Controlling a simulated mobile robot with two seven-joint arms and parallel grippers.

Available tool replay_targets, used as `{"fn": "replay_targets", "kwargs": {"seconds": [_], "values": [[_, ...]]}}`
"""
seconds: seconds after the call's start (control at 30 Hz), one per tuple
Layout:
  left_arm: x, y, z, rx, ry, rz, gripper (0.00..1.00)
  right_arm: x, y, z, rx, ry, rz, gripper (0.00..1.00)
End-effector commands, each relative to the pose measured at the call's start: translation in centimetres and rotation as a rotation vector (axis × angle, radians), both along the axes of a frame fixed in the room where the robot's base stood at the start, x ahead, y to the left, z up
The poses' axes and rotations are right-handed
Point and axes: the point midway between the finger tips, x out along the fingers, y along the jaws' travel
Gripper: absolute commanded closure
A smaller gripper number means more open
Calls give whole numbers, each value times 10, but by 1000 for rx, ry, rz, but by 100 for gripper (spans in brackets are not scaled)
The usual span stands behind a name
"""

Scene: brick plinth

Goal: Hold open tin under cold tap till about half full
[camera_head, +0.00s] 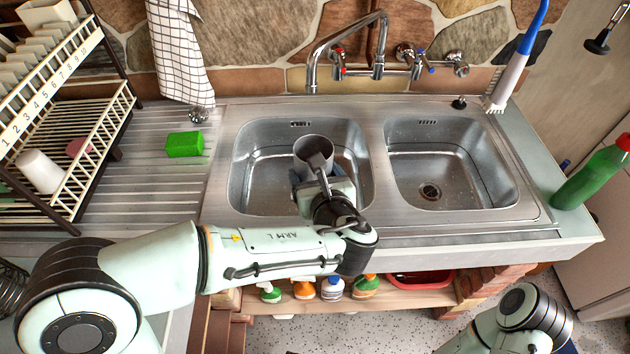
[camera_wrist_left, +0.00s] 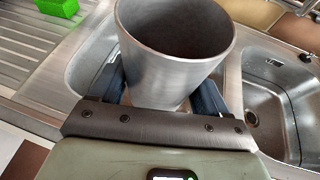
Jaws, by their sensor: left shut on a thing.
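The open tin (camera_head: 314,152) is a grey metal cylinder, held mouth up over the left basin (camera_head: 250,190). My left gripper (camera_head: 320,178) is shut on it. In the left wrist view the tin (camera_wrist_left: 172,70) sits between the dark fingers of the gripper (camera_wrist_left: 160,88); its inside looks dark, and I cannot see any water in it. No stream shows. A red-marked handle (camera_head: 338,68) is at left, a blue-marked one (camera_head: 430,69) at right. My right gripper is out of frame.
The right basin (camera_head: 440,165) is empty. A green sponge (camera_head: 185,144) lies on the drainboard, near a dish rack (camera_head: 95,150). A brush (camera_head: 510,75) stands behind the right basin, and a green bottle (camera_head: 592,178) is on the right. A checked towel (camera_head: 182,50) hangs behind.

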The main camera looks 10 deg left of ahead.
Motion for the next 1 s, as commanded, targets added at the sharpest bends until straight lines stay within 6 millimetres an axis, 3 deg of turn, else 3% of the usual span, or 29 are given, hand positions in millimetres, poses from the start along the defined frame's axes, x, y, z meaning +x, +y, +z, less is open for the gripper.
{"fn": "replay_targets", "kwargs": {"seconds": [1.0], "values": [[94,28,1,1,0,2,54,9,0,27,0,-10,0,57]]}}
